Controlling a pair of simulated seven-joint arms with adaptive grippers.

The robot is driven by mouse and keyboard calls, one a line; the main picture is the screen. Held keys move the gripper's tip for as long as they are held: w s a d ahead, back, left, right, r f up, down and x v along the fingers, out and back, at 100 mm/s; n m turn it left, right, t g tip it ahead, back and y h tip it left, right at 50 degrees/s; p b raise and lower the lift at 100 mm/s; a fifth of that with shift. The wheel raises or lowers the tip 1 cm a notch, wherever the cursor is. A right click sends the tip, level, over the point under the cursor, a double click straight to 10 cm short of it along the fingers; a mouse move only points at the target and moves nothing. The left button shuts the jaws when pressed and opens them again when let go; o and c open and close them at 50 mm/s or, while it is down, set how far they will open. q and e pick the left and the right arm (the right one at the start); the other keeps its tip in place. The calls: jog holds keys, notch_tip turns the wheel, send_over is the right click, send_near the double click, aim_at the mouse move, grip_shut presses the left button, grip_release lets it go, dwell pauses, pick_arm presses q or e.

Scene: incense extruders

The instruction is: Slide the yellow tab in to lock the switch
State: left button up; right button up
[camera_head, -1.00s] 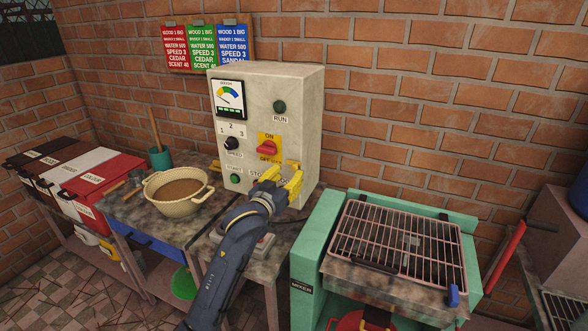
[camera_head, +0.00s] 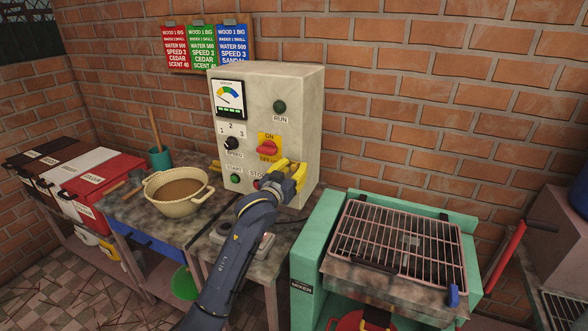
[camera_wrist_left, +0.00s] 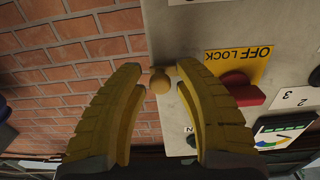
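The control box (camera_head: 303,110) carries a red switch handle (camera_head: 268,149) on a yellow plate (camera_head: 277,138). In the left wrist view the red switch (camera_wrist_left: 242,90) sits on the plate (camera_wrist_left: 238,63) lettered "OFF LOCK". A small yellow tab (camera_wrist_left: 160,81) stands at the box's edge beside the plate. My left gripper (camera_wrist_left: 158,69) is open, with one yellow finger on each side of the tab and gaps showing. In the head view the left gripper (camera_head: 290,168) is just below and right of the switch and hides the tab. My right gripper is not in view.
A green mixer (camera_head: 318,250) with a wire grill stands right of the box. A beige pot (camera_head: 180,207) stands on the table at left. A brick wall (camera_head: 440,100) is close behind the box.

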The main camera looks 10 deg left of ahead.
pick_arm(q)
grip_shut()
jog(key=shift+w+a, duration=0.2)
jog(key=shift+a, duration=0.55)
jog(key=shift+w+a, duration=0.15)
jog(key=shift+a, duration=0.6)
jog(key=shift+c, duration=0.3)
grip_release()
jog(key=shift+a, duration=0.15)
jog(key=o, duration=0.4)
jog(key=shift+c, duration=0.2)
jog(key=v, duration=1.2)
